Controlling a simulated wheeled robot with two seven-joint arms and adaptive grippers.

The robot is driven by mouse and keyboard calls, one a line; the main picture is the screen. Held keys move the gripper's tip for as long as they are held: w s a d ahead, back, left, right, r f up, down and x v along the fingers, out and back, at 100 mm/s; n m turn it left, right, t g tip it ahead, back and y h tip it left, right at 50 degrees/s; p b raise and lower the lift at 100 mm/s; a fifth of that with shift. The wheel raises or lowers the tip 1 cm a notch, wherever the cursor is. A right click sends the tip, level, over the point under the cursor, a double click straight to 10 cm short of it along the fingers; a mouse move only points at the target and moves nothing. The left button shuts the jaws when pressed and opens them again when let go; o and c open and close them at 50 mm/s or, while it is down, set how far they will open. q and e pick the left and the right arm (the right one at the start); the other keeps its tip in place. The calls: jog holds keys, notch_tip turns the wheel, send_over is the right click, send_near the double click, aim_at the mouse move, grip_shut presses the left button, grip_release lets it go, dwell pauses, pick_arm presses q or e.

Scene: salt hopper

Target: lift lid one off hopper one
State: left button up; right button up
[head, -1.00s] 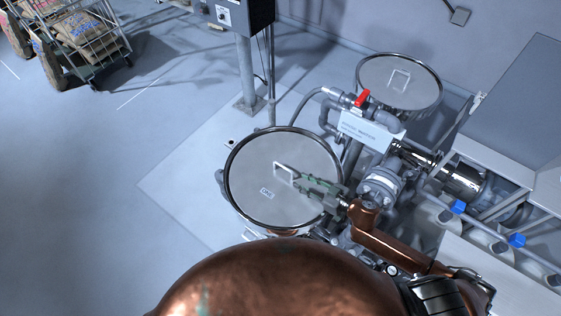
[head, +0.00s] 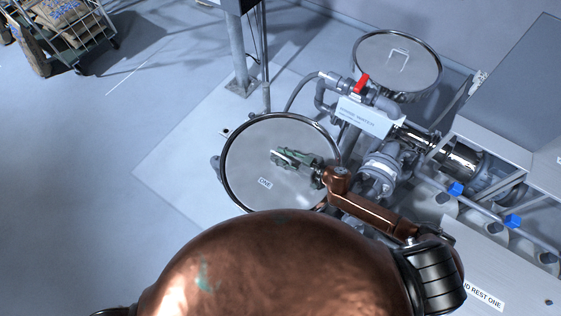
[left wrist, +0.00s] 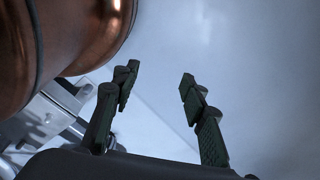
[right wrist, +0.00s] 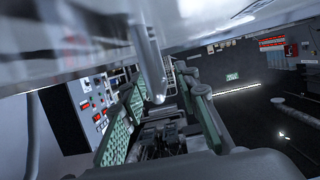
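Lid one (head: 247,158), a round grey disc with a "ONE" label, sits on hopper one (head: 222,182), whose dark rim surrounds it. My right gripper (head: 283,155) is over the middle of the lid, at its handle. In the right wrist view, the metal handle (right wrist: 150,62) reaches between the green-padded fingers of the right gripper (right wrist: 165,85). A gap shows between those fingers, so they look open around the handle; contact is unclear. My left gripper (left wrist: 153,85) is open and empty above the floor, and is not in the head view.
A second lidded hopper (head: 397,60) stands behind. A pipe with a red valve handle (head: 362,84) and a white sign (head: 368,117) lie right of hopper one. A bench with a "REST ONE" label (head: 484,296) is at lower right. Floor at left is clear; a sack cart (head: 80,30) stands beyond.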

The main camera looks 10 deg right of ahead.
jog(key=shift+s+r, duration=0.15)
jog(key=shift+s, duration=0.15)
grip_shut()
jog(key=shift+w, duration=0.1)
pick_arm(q)
jog(key=shift+s+d, duration=0.1)
jog(key=shift+s, duration=0.1)
pick_arm(e)
jog(key=shift+r, duration=0.1)
dwell(0.5)
